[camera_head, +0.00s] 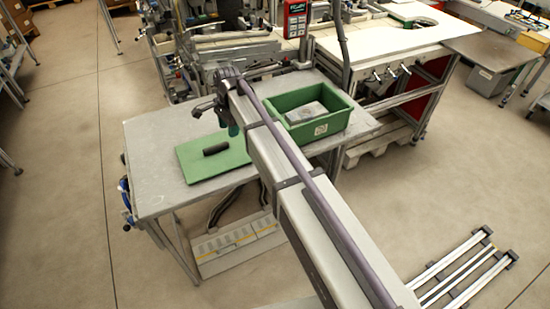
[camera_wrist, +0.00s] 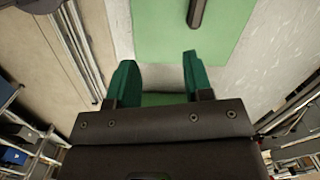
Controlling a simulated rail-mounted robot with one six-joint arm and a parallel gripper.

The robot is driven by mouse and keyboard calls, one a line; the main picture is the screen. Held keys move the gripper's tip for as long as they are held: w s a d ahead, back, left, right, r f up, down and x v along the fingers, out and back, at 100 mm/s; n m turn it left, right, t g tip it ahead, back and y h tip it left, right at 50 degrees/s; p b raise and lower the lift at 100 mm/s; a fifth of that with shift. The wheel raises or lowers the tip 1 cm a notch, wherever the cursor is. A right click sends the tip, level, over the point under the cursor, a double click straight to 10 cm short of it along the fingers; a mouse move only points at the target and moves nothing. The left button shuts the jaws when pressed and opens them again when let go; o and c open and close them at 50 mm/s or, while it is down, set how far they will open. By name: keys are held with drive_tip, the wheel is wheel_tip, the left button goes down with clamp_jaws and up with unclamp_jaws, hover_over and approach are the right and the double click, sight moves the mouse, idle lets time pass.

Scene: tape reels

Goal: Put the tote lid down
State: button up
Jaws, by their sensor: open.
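The tote lid (camera_head: 192,165) is a flat green board with a dark bar handle (camera_head: 216,148) on top. It lies flat on the left part of the grey table. In the wrist view the lid (camera_wrist: 166,38) and its handle (camera_wrist: 196,12) show ahead of the fingers. My gripper (camera_wrist: 155,78) has green fingers standing apart with nothing between them. In the head view my gripper (camera_head: 232,128) is just right of the lid and apart from the handle; my arm partly hides it. The green tote (camera_head: 322,132) stands open on the table, right of my arm.
A grey block (camera_head: 305,113) sits inside the tote. The grey table (camera_head: 150,140) has bare room around the lid's left and far side. Machinery stands behind the table, and a white workbench (camera_head: 385,45) is at the back right.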

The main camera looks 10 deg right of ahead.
drive_tip(key=s+d+n, duration=0.6)
drive_tip(key=s+d, duration=0.1)
drive_tip(key=s, duration=0.5)
drive_tip(key=s+d+n+h, duration=0.1)
drive_tip(key=s+d+n, duration=0.5)
drive_tip(key=s, duration=0.7)
drive_tip(key=d, duration=0.2)
drive_tip(key=shift+d, duration=0.3)
drive_tip(key=shift+s, duration=0.1)
